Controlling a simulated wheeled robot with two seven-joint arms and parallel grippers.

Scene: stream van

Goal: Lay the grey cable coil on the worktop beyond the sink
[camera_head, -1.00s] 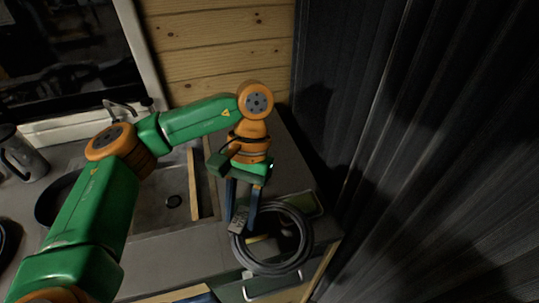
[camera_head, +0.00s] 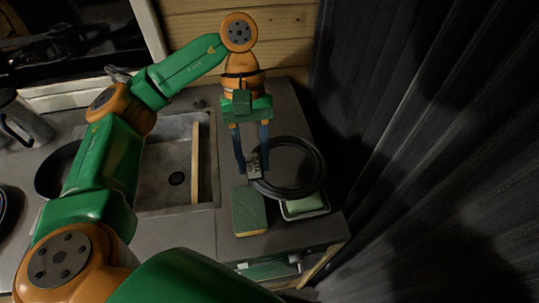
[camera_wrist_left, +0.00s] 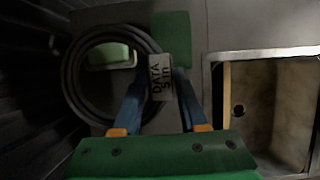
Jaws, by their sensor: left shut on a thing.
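The grey cable coil (camera_head: 322,172) is over the worktop (camera_head: 285,103) to the right of the sink (camera_head: 167,152). My left gripper (camera_head: 254,168) is shut on the coil at its left side, by a pale tag (camera_head: 254,163). In the left wrist view the coil (camera_wrist_left: 72,72) hangs at the left, and the tag (camera_wrist_left: 160,77), with dark lettering, sits between the fingertips of the left gripper (camera_wrist_left: 157,92). I cannot tell whether the coil touches the worktop. My right gripper is not in view.
A green sponge (camera_head: 249,210) lies on the worktop close in front of the gripper. A small dish (camera_head: 305,213) with a green bar stands by the near right edge, partly under the coil. A metal jug (camera_head: 24,122) and a dark pan (camera_head: 52,172) stand left.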

